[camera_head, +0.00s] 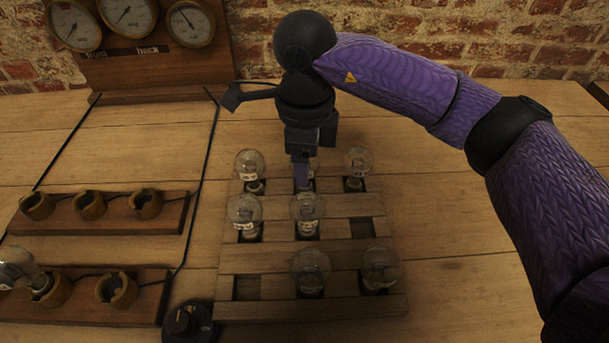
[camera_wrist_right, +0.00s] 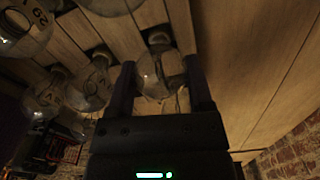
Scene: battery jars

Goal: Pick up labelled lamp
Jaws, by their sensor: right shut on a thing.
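Clear glass lamps stand in a slatted wooden rack (camera_head: 320,258). Several carry small pale labels, too small to read in the head view. My right gripper (camera_head: 302,180) reaches down to the middle of the back row. It is shut on the back-middle lamp (camera_head: 314,164), which is largely hidden behind it. In the right wrist view, the held lamp (camera_wrist_right: 158,78) sits between the two fingers of the right gripper (camera_wrist_right: 160,68), and no label reads on it. Another lamp (camera_wrist_right: 24,28) there shows dark digits. My left gripper is not in view.
Neighbouring lamps stand close by at back left (camera_head: 249,166) and back right (camera_head: 357,164). Two rack slots are empty. Two wooden strips with round sockets (camera_head: 90,205) lie left; one socket holds a tilted lamp (camera_head: 18,267). A gauge board (camera_head: 160,67) and brick wall stand behind.

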